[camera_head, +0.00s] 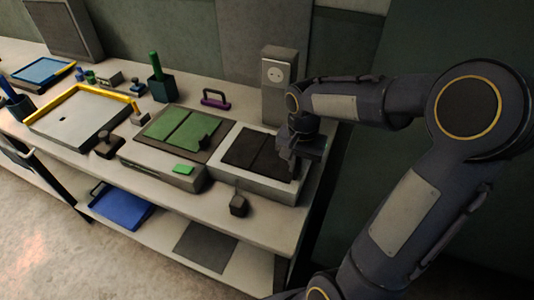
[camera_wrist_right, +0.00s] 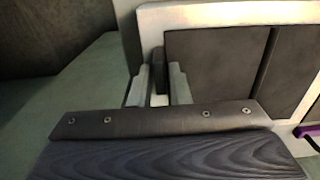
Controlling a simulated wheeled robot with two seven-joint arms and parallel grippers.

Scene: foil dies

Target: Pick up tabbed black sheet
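The black sheet (camera_head: 250,148) lies flat in a white-rimmed tray (camera_head: 228,172) at the right end of the bench. It shows as two dark panels with a line between them. In the right wrist view the near panel (camera_wrist_right: 215,65) fills the upper right, inside the pale rim (camera_wrist_right: 230,13). My right gripper (camera_head: 286,164) is low over the tray's right edge. My left gripper is out of view.
A tray with green panels (camera_head: 180,130) stands directly left of the black one. A grey box with a socket (camera_head: 278,75) stands behind, close to my right wrist. A purple handle (camera_head: 215,97) is at the back, and a small dark block (camera_head: 239,205) is at the front.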

